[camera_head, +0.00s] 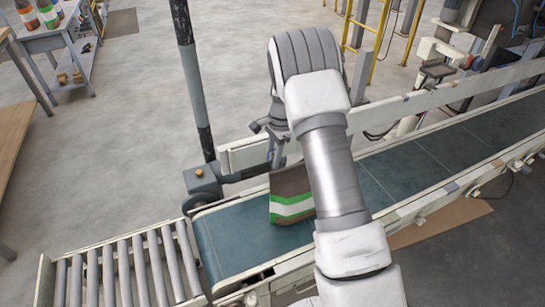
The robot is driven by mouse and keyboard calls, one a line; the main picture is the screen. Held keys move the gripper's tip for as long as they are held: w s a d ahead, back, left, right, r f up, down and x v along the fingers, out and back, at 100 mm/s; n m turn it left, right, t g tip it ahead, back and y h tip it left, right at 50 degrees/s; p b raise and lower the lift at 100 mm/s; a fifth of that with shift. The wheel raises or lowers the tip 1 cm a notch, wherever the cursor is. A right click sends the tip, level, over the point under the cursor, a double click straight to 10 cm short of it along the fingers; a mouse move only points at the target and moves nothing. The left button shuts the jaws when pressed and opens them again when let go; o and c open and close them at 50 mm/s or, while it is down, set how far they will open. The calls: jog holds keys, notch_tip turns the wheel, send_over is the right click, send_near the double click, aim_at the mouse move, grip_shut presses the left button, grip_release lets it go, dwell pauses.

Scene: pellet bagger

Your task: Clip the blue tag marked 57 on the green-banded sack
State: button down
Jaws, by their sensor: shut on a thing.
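The green-banded sack (291,200) is brown with green and white bands and stands on the conveyor belt near its left end. My arm hides its right side and part of its top. My gripper (268,128) is just above the top of the sack, seen from behind and partly hidden by my wrist. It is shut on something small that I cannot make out. I cannot tell whether the gripper touches the sack. No blue tag or number 57 can be made out.
The teal belt (222,243) runs between pale side rails (392,112). A roller section (125,272) joins it at the lower left. A dark post (190,80) rises just left of the gripper. A bench (60,38) with bottles stands at the upper left.

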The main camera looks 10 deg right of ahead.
aim_at(272, 173)
jog(key=shift+w+r+m, duration=0.35)
jog(key=shift+w+m, duration=0.15)
jog(key=shift+f+b, duration=2.45)
jog(key=shift+f, duration=1.25)
jog(key=shift+s+f, duration=0.15)
jog(key=shift+f, duration=0.35)
jog(key=shift+c, duration=2.3)
grip_release()
jog(key=shift+o, duration=0.2)
jog(key=shift+r, duration=0.1)
jog(key=shift+r, duration=0.1)
jog(key=shift+d+r, duration=0.1)
jog(key=shift+r, duration=0.2)
notch_tip(272, 173, up, 16)
jog(key=d+p, duration=0.2)
jog(key=shift+w+d+r+p, duration=0.2)
jog(key=shift+w+d+p, duration=0.05)
jog(key=shift+w+p, duration=0.15)
